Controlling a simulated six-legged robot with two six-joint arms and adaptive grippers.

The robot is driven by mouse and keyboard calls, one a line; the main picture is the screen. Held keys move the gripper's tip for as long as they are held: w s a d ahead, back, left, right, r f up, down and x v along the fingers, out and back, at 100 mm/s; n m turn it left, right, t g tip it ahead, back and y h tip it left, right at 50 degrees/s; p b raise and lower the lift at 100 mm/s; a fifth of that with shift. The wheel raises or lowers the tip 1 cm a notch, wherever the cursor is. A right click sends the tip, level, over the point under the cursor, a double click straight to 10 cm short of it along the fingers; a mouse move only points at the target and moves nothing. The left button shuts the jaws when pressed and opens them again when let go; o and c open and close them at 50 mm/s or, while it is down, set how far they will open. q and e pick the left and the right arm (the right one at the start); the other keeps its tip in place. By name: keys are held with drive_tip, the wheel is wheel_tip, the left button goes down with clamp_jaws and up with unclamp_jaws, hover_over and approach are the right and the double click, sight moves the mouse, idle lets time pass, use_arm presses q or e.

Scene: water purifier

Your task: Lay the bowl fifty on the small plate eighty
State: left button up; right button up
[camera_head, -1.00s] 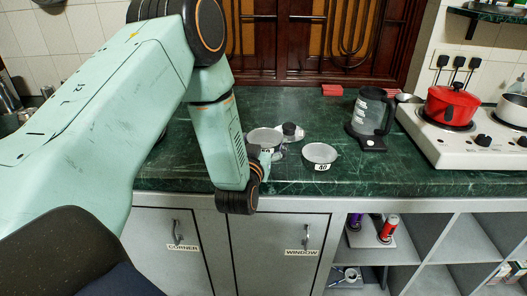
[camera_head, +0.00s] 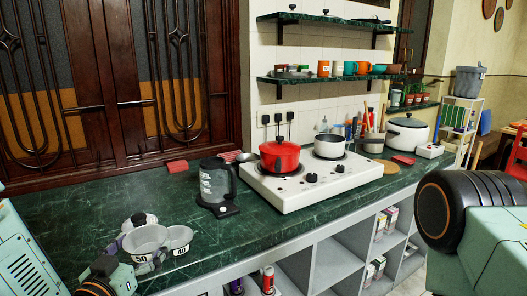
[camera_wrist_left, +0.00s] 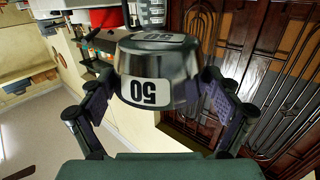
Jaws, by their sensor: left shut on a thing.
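The bowl fifty (camera_head: 147,240) is a grey metal bowl at the lower left of the head view. In the left wrist view the bowl (camera_wrist_left: 160,75) shows its black "50" label, upside down. My left gripper (camera_head: 126,248) is shut on it, with one finger on each side in the wrist view. My right gripper is out of view.
A clear kettle (camera_head: 216,183) stands right of the bowl on the green counter (camera_head: 95,208).

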use_arm(q)
drive_tip(key=s+d+f+m+g+h, duration=0.2)
drive_tip(key=s+d+f+m+h, duration=0.2)
drive_tip(key=s, duration=0.8)
drive_tip(key=d+h, duration=0.2)
drive_tip(key=d, duration=0.2)
drive_tip(key=shift+f, duration=0.2)
